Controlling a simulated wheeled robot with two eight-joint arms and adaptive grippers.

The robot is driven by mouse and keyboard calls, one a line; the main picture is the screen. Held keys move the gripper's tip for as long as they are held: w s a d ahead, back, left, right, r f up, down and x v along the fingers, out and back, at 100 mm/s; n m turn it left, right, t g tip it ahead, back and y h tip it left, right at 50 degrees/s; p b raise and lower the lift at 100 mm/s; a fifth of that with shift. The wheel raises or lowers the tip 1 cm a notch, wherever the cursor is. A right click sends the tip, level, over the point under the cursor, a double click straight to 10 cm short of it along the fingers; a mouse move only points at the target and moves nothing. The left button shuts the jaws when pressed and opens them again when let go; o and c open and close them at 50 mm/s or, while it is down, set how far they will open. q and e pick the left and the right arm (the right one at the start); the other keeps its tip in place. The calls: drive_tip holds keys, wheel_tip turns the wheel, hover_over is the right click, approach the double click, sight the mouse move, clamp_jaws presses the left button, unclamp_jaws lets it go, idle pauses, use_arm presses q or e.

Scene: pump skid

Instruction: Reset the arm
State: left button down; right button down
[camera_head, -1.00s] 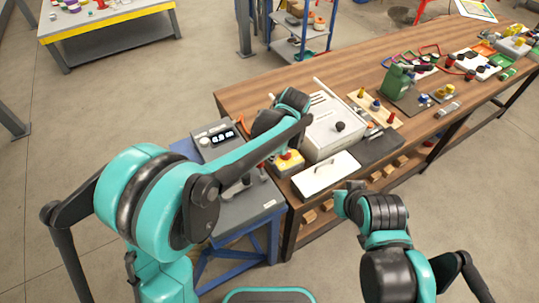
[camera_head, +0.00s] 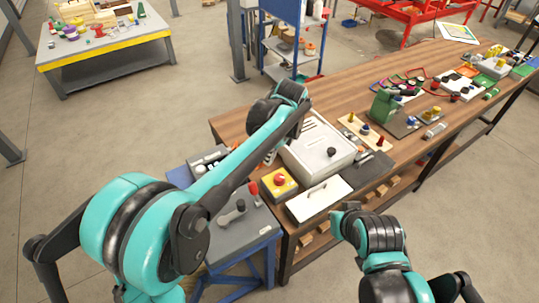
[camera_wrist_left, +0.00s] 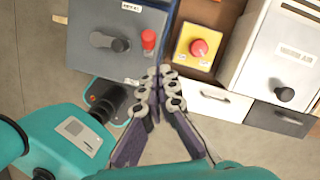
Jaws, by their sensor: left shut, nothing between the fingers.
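My left arm reaches from the lower left across the grey control panel in the head view, with its wrist over the bench's near left corner. My left gripper (camera_wrist_left: 160,76) shows clearly in the left wrist view, its fingers together and empty. Beyond the tips are the grey panel (camera_wrist_left: 84,62) with a dark rotary handle (camera_wrist_left: 110,41) and a red knob (camera_wrist_left: 148,40), and a yellow box with a red mushroom button (camera_wrist_left: 199,48). The fingertips appear apart from these. My right wrist (camera_head: 370,230) is at the lower right; its fingers are hidden.
A white lidded box (camera_head: 312,150) and a white-fronted panel with a handle (camera_head: 318,199) stand beside the yellow box (camera_head: 274,190). The wooden bench (camera_head: 245,122) runs to the upper right with a green device (camera_head: 385,105). Floor at the left is open.

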use_arm(q)
drive_tip(key=s+a+r+n+t+h+b, duration=0.1)
drive_tip(key=s+a+n+t+h+b, duration=0.15)
drive_tip(key=s+a+n, duration=0.95)
drive_tip(key=s+a+f+n+t+b, duration=0.2)
drive_tip(key=s+a+f+n, duration=0.3)
drive_tip(key=n, duration=0.7)
drive_tip(key=s+a+t, duration=0.1)
drive_tip(key=s+a, duration=0.1)
drive_tip(key=s, duration=0.1)
drive_tip(key=shift+a+f+n, duration=0.15)
drive_tip(key=shift+f+n, duration=0.15)
